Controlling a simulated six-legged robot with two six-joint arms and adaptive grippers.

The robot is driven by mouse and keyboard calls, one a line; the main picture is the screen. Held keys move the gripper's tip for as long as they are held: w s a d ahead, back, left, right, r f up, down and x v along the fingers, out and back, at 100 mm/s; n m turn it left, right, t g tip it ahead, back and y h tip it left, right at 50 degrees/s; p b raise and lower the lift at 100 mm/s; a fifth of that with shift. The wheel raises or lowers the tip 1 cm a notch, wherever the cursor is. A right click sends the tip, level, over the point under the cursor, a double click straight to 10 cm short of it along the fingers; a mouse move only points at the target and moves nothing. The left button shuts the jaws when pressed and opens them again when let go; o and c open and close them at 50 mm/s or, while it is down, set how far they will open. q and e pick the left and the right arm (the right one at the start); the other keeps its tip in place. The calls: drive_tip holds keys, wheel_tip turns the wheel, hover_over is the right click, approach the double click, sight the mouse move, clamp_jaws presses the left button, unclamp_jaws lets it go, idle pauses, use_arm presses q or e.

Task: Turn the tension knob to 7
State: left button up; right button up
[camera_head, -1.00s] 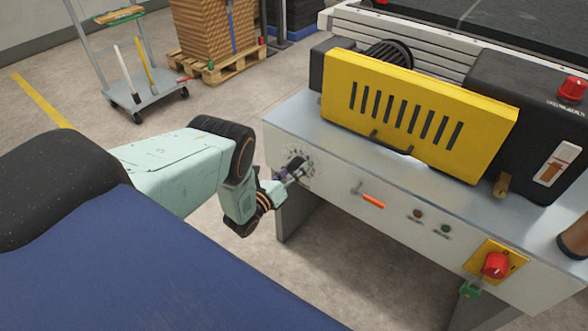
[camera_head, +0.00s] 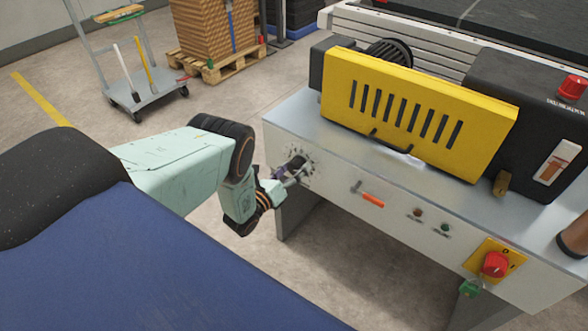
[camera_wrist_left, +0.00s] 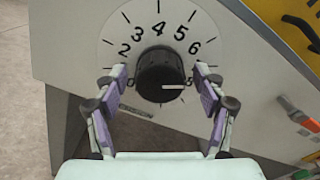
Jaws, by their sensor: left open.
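The tension knob (camera_wrist_left: 160,74) is black and round, in the middle of a pale dial plate (camera_wrist_left: 113,32) with numbers; 2 to 6 read clearly around its upper side. A white mark on the knob's face points right in the left wrist view. In the head view the knob (camera_head: 297,162) is small, at the left end of the machine's front panel. My left gripper (camera_head: 284,176) is at the knob. In the left wrist view its purple-padded fingers (camera_wrist_left: 160,82) are open, one on each side of the knob, with gaps visible. My right gripper is not in view.
Right of the dial on the panel (camera_head: 335,190) are an orange-handled lever (camera_head: 372,200), two small buttons (camera_head: 431,220) and a red rotary switch (camera_head: 494,265) on a yellow plate. A yellow slotted guard (camera_head: 415,115) sits above. A trolley (camera_head: 150,97) stands on the floor at left.

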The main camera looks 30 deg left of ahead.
use_arm(q)
drive_tip(key=s, duration=1.2)
drive_tip(key=shift+a, duration=0.45)
